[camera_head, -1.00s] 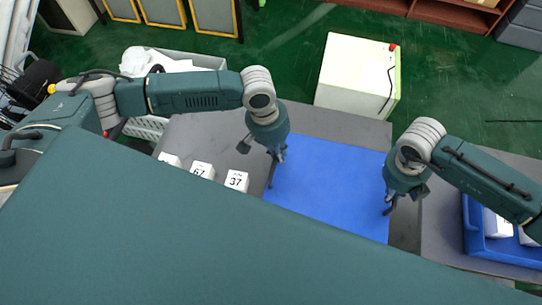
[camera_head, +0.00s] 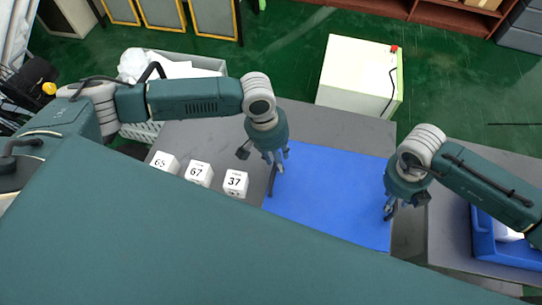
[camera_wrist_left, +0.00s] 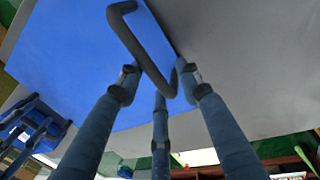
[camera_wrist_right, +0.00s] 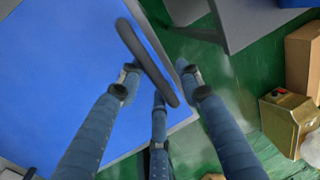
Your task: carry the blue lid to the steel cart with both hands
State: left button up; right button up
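In the left wrist view, a dark bent bar (camera_wrist_left: 140,45) passes between the spread fingers. In the right wrist view, a similar dark bar (camera_wrist_right: 146,60) lies between spread fingers. Neither gripper looks closed on its bar. A separate grey surface (camera_head: 450,225) stands at right; I cannot tell if it is the steel cart.
White numbered cubes (camera_head: 235,183) stand left of the lid. A blue bin (camera_head: 490,245) with white items is on the right surface. A white cabinet (camera_head: 355,85) stands behind the table. A white basket (camera_head: 140,132) is at the back left. Green floor shows between.

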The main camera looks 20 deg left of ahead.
jog(key=shift+a, duration=0.15)
jog(key=shift+r, duration=0.25)
pick_arm(q)
notch_tip(320, 180, up, 12)
jog(key=a, duration=0.2)
jog(key=shift+a+f, duration=0.15)
pick_arm(e)
jog(key=v, duration=1.1)
jog(key=shift+r, duration=0.25)
pick_arm(q)
jog(key=shift+s, duration=0.15)
